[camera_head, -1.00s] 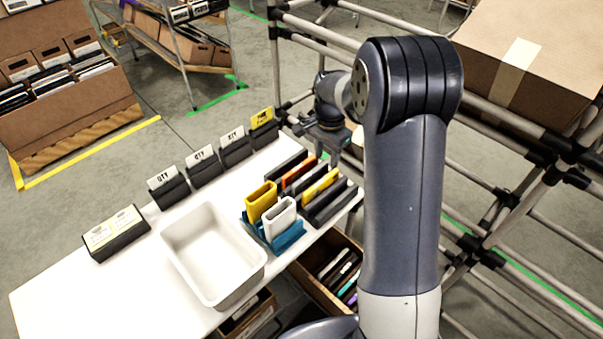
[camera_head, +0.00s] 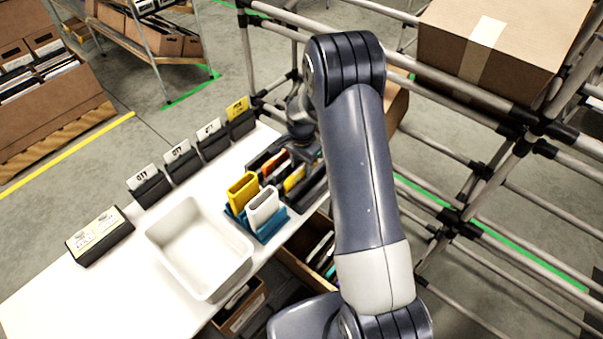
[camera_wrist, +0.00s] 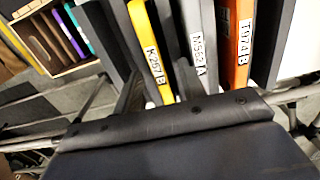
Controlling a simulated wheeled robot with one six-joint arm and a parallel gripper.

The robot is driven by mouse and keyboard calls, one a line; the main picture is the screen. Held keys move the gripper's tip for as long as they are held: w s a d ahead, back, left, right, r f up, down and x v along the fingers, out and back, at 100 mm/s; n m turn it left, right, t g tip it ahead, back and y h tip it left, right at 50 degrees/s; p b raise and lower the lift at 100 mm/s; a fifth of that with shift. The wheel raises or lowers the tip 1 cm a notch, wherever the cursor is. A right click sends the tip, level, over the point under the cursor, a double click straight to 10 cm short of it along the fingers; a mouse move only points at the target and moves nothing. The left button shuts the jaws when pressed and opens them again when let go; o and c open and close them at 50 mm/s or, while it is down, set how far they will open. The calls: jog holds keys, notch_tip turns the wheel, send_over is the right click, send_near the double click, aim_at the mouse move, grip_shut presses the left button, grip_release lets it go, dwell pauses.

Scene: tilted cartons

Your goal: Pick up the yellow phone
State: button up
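The yellow phone (camera_wrist: 150,48), labelled K257B, stands upright in a dark slotted rack in the wrist view. In the head view the yellow phone (camera_head: 294,178) shows only in part beside my arm. My gripper (camera_wrist: 160,88) shows two dark fingers, apart, one on each side of the yellow phone's near end. Whether they touch it I cannot tell. In the head view the gripper is mostly hidden behind my arm, over the rack.
A grey phone (camera_wrist: 193,40) and an orange phone (camera_wrist: 239,45) stand close beside. A blue stand (camera_head: 268,232) holds a yellow and a white sleeve. A white bin (camera_head: 158,238) and several card holders share the white table (camera_head: 60,295). Metal rack tubes (camera_head: 470,150) lie right.

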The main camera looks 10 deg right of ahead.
jog(key=shift+f, duration=0.1)
jog(key=shift+c, duration=0.2)
grip_shut()
